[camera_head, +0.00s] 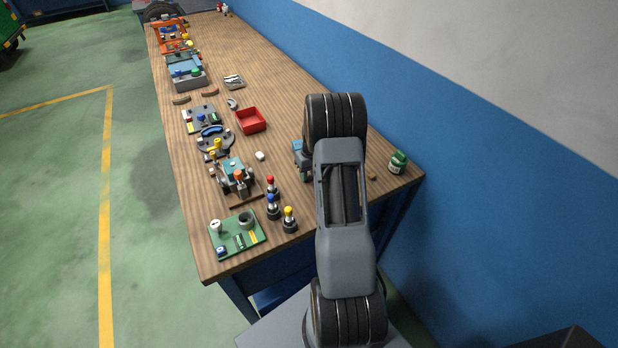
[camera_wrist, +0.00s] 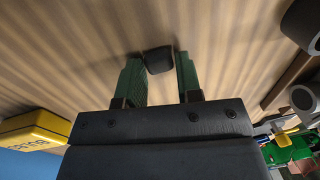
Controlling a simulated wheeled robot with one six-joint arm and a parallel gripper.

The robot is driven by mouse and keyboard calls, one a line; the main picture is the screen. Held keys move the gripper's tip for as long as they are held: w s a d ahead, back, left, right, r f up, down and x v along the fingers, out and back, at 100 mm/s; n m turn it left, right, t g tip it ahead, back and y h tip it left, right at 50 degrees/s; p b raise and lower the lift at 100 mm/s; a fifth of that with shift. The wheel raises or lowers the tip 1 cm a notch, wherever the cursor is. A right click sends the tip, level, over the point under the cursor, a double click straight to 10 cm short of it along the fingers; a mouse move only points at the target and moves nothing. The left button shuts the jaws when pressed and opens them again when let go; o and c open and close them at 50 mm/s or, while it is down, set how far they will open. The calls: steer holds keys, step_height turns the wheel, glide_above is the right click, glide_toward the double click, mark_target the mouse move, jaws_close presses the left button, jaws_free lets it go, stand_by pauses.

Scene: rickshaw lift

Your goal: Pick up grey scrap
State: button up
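A small dark grey scrap piece (camera_wrist: 158,61) lies against the wooden tabletop in the wrist view. My gripper (camera_wrist: 160,62) has its two green fingers apart, one on each side of the piece. The piece sits between the fingertips with very narrow gaps, and I cannot tell whether either finger touches it. In the head view my arm's own links hide most of the gripper and the scrap.
The wooden bench (camera_head: 220,50) runs along the blue wall. A green circuit board (camera_head: 237,235), coloured-top posts (camera_head: 289,221), a red tray (camera_head: 250,120) and a green jar (camera_head: 398,162) stand on it. A yellow box (camera_wrist: 34,130) lies left in the wrist view.

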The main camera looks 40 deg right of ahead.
steer(key=c, duration=0.6)
steer(key=shift+r, duration=0.15)
jaws_close()
